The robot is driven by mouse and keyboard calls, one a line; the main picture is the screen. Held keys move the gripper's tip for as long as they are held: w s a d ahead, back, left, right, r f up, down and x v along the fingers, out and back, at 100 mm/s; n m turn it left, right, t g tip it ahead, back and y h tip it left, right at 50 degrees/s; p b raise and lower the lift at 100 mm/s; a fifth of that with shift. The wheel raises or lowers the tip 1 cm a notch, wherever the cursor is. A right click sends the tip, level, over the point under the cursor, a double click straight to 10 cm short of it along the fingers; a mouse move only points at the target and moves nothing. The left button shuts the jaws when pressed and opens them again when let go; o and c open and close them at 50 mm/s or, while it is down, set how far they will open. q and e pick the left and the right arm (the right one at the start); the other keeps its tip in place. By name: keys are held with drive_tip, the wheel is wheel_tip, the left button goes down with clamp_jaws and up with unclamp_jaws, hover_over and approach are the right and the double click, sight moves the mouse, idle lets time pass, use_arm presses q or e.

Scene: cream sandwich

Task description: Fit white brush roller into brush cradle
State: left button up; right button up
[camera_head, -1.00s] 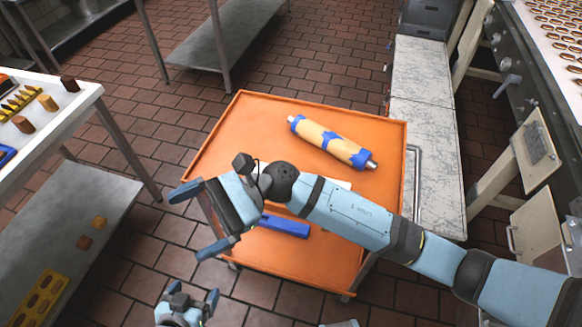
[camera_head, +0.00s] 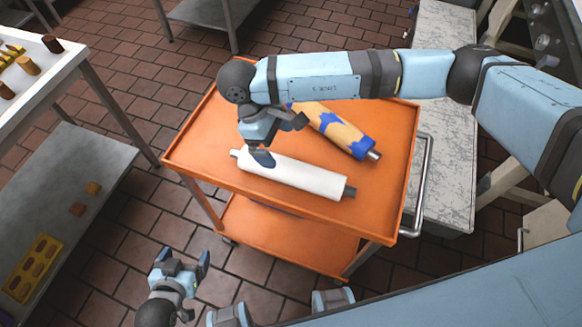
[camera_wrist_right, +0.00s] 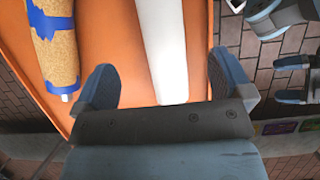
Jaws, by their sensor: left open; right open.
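The white brush roller (camera_head: 293,173) lies on the orange cart's top, its dark metal end at the right. It also shows in the right wrist view (camera_wrist_right: 163,45), running between the fingers. My right gripper (camera_head: 278,139) is open above the roller's left part; the wrist view shows its spread fingers (camera_wrist_right: 164,82) on either side of the roller, not closed on it. My left gripper (camera_head: 182,262) is open and empty, low over the floor left of the cart. I cannot make out the brush cradle in these frames.
A tan roller with blue patches (camera_head: 335,128) lies behind the white one, partly covered by my right arm. The orange cart (camera_head: 205,150) has a raised rim and a lower shelf. A white table (camera_head: 62,62) stands left, and a marble-topped counter (camera_head: 445,150) right.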

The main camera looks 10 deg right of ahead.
sight(289, 165)
drive_tip(key=x, duration=0.4)
drive_tip(key=shift+f, duration=0.1)
drive_tip(key=p+x, duration=0.2)
drive_tip(key=x, duration=0.2)
drive_tip(key=shift+f, duration=0.15)
drive_tip(key=shift+s+d+f, duration=0.1)
drive_tip(key=shift+f, duration=0.3)
drive_tip(key=shift+c, duration=0.3)
drive_tip(key=c, duration=1.4)
